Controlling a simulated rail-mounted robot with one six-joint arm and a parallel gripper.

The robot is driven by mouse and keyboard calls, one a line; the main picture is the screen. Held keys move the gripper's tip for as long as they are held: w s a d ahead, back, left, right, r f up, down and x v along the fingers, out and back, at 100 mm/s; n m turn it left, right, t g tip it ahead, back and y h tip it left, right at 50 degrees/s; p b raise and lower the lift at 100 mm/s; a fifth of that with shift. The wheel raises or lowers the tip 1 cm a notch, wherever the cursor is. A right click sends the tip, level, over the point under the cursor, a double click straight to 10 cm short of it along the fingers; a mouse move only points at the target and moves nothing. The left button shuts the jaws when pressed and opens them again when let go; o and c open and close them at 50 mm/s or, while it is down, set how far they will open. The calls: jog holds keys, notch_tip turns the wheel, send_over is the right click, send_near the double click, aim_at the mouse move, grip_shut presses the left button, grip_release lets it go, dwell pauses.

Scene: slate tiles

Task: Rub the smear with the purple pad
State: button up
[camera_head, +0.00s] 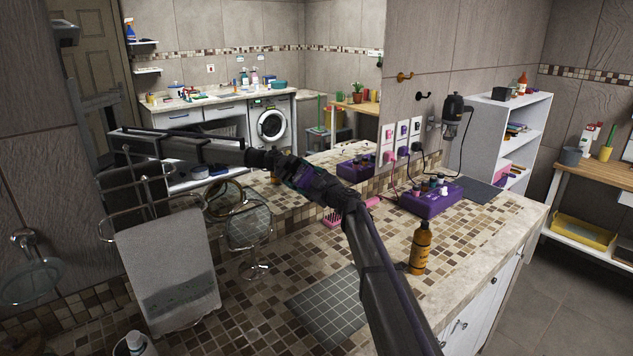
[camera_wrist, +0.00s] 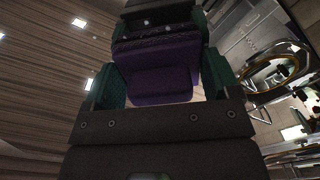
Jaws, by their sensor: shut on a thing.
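My gripper (camera_head: 303,178) is raised in front of the large wall mirror (camera_head: 225,60), with its reflection meeting it at the left. In the wrist view my gripper (camera_wrist: 160,62) has its green fingers on either side of the purple pad (camera_wrist: 158,88) and is shut on it. The pad's far face is turned away from the wrist camera. In the head view the pad is small and dark among the gripper parts. The gripper is very close to the glass; I cannot tell if the pad touches it. I cannot make out the smear in either view.
An orange bottle (camera_head: 420,248) stands on the tiled counter (camera_head: 470,240) right of my arm. A purple organizer (camera_head: 430,202) and a pink comb (camera_head: 350,212) lie behind it. A round stand mirror (camera_head: 248,228) and a towel rack with a grey towel (camera_head: 165,265) stand left.

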aim_at(295, 182)
jog(key=shift+s+a, duration=1.8)
jog(key=shift+a, duration=0.25)
jog(key=shift+w, duration=0.15)
jog(key=shift+w+d+r, duration=0.1)
jog(key=shift+w+d, duration=1.15)
jog(key=shift+d, duration=0.25)
jog(key=shift+w+d, duration=1)
jog(key=shift+d, duration=0.3)
jog(key=w+d, duration=0.2)
jog(key=shift+w+d, duration=0.15)
jog(key=shift+d, duration=0.15)
jog(key=shift+a, duration=0.1)
